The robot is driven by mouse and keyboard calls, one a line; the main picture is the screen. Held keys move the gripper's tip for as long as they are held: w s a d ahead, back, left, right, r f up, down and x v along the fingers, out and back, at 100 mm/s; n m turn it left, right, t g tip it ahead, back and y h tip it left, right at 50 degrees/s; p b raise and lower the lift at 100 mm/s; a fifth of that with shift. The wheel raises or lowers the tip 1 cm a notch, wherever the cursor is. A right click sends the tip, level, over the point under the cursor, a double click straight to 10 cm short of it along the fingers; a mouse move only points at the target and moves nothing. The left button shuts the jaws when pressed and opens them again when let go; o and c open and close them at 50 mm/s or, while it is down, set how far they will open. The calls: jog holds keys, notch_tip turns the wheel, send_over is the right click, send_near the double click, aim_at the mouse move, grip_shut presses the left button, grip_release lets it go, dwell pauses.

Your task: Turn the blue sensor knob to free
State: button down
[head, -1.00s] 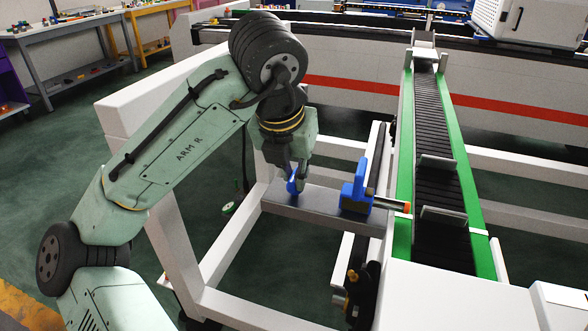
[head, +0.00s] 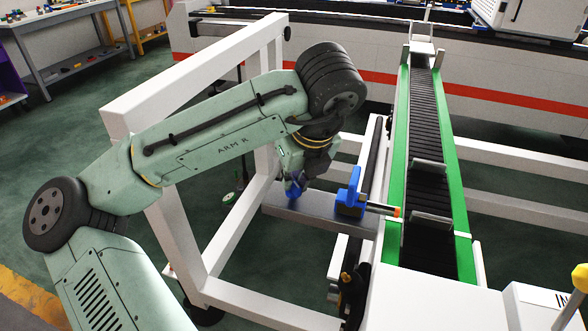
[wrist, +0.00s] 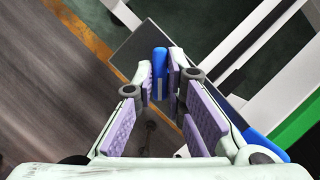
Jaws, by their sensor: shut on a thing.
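The blue sensor knob (wrist: 160,62) shows as a narrow upright blue handle between the fingertips in the wrist view. My gripper (wrist: 160,80) is shut on it, with a pad on either side. In the head view, the knob (head: 293,191) is a small blue patch under my gripper (head: 294,184), at the left end of a grey plate (head: 320,213). The fingers partly hide it there, and I cannot read any markings for its setting.
A blue sensor bracket (head: 350,196) with an orange-tipped rod stands right of the gripper, beside the green-edged conveyor (head: 398,185). White frame beams (head: 232,219) surround the plate on the left and front. Green floor shows between the beams.

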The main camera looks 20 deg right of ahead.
jog(key=n+y, duration=0.1)
jog(key=n, duration=0.3)
jog(key=shift+d+n+g+y, duration=0.1)
jog(key=shift+n+g+y, duration=0.2)
jog(key=shift+g+y, duration=0.1)
jog(key=shift+w+n+g+y, duration=0.1)
jog(key=shift+n+g+y, duration=0.2)
jog(key=shift+n, duration=0.8)
jog(key=shift+n+g+y, duration=0.2)
jog(key=shift+n+g, duration=0.2)
jog(key=shift+n, duration=0.7)
jog(key=c, duration=1.6)
grip_release()
jog(key=shift+c, duration=0.2)
jog(key=shift+d+r, duration=0.1)
jog(key=v, duration=0.7)
